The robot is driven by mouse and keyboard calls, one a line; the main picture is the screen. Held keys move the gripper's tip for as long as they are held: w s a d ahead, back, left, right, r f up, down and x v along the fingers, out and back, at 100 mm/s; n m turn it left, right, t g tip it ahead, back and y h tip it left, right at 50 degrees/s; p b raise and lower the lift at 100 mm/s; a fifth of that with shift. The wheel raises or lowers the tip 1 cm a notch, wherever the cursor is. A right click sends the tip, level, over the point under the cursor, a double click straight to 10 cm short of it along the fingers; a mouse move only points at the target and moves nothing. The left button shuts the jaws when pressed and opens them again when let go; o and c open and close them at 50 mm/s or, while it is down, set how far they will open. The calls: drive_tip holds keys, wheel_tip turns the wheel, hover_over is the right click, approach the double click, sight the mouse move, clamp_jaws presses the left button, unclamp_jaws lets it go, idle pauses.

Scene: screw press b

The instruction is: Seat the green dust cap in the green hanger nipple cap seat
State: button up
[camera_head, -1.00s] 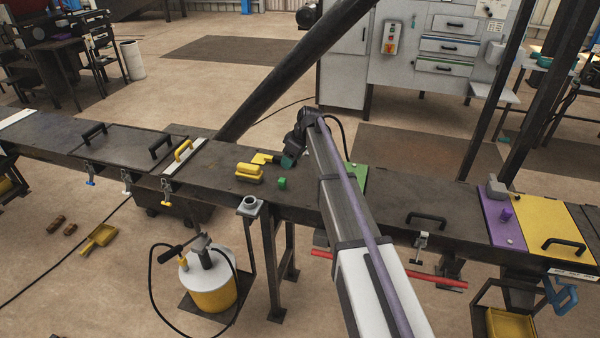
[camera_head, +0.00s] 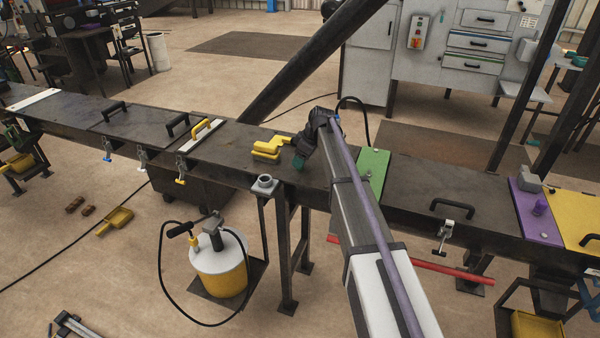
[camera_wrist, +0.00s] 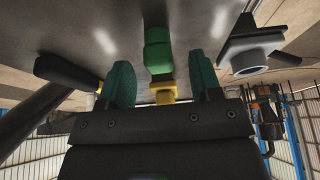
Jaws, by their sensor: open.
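The green dust cap (camera_wrist: 158,50) shows in the wrist view as a small stepped green block on the dark bench top. My gripper (camera_wrist: 162,82) is open, with its two teal fingers apart on either side of the cap's line. The cap lies in the gap's direction and is not visibly gripped. In the head view my gripper (camera_head: 300,163) is low over the bench near its front edge and hides the cap. A green plate (camera_head: 375,166) lies on the bench to the right, partly behind my arm. I cannot make out the green cap seat.
Yellow blocks (camera_head: 269,148) lie just left of my gripper. A grey socket on a bracket (camera_head: 265,184) stands at the bench's front edge. The bench between the green plate and the black handle (camera_head: 452,207) is clear.

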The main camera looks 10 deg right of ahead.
drive_tip(key=shift+x, duration=1)
drive_tip(key=shift+r, duration=0.25)
drive_tip(key=c, duration=1)
wheel_tip(320, 180, up, 10)
drive_tip(key=p, duration=1)
